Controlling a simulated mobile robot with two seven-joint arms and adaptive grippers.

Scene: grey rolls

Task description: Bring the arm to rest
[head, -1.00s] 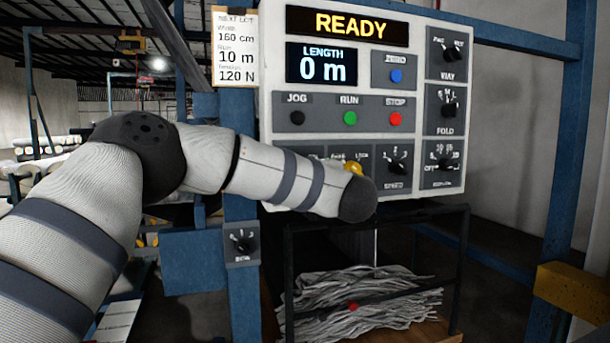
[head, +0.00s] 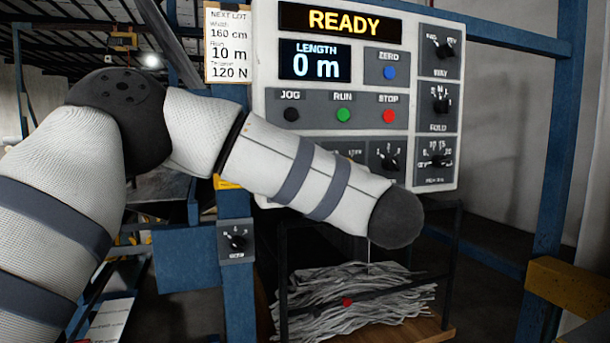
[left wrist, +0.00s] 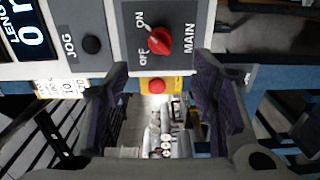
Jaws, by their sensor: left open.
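My left arm (head: 300,172) comes in from the left in the head view and crosses the lower part of the control panel (head: 262,100). Its dark rounded end (head: 398,217) hangs at the panel's lower edge, in front of the rack below. The left gripper is hidden in the head view. In the left wrist view my left gripper (left wrist: 155,82) is open, its two dark fingers apart with nothing between them. Beyond the fingers are a red MAIN switch (left wrist: 160,40) and a red button on yellow (left wrist: 156,85). My right gripper is in no view.
The display (head: 342,22) reads READY and the length (head: 315,63) reads 0 m. A rack below holds grey strips (head: 350,290). A blue post (head: 553,170) and a yellow block (head: 568,288) stand at the right. A small knob box (head: 237,241) sits below the arm.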

